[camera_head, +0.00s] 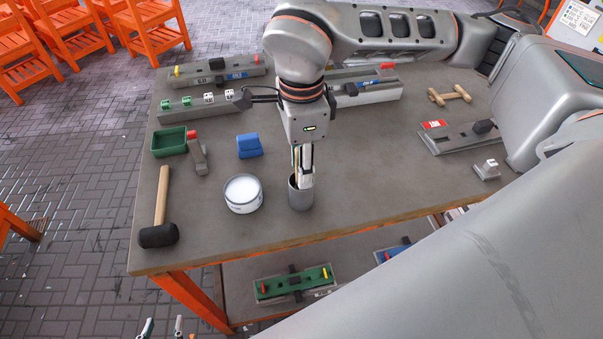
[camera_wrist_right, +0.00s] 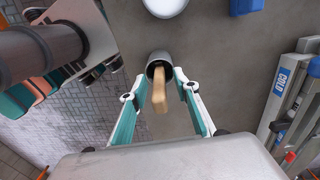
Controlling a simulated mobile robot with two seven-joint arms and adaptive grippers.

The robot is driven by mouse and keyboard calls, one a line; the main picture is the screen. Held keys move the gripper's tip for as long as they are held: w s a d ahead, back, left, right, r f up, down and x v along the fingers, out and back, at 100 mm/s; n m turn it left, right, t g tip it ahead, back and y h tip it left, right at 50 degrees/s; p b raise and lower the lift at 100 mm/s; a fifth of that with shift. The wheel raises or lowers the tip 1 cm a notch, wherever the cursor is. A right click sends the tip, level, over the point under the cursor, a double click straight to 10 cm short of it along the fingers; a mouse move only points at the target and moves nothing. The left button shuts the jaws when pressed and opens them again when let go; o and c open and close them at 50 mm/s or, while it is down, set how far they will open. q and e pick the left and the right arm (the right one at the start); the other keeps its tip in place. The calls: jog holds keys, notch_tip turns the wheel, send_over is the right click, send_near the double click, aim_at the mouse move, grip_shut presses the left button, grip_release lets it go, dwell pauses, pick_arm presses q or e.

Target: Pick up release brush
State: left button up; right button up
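The release brush (camera_wrist_right: 160,90) stands in a grey cup (camera_wrist_right: 157,60); only its wooden handle shows, and its bristles are hidden. In the head view the cup (camera_head: 300,196) stands near the table's front edge. My right gripper (camera_wrist_right: 165,76) points down at the cup, with its fingers apart on either side of the handle. A gap shows between the handle and the right-hand finger; contact on the other side is hard to tell. In the head view the right gripper (camera_head: 302,178) hides the handle. My left gripper (camera_head: 163,327) is low at the bottom edge, fingertips apart and empty, off the table.
A white tub (camera_head: 243,194) stands left of the cup, and a blue block (camera_head: 249,145) lies behind it. A black-headed mallet (camera_head: 160,215) lies far left. A green tray (camera_head: 169,142) and several moulds (camera_head: 215,72) are farther back. Bare tabletop (camera_head: 390,165) lies right of the cup.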

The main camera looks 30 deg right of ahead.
jog(key=shift+f, duration=0.25)
grip_shut()
jog(key=shift+r, duration=0.15)
notch_tip(320, 180, up, 20)
dwell(0.5)
dwell(0.3)
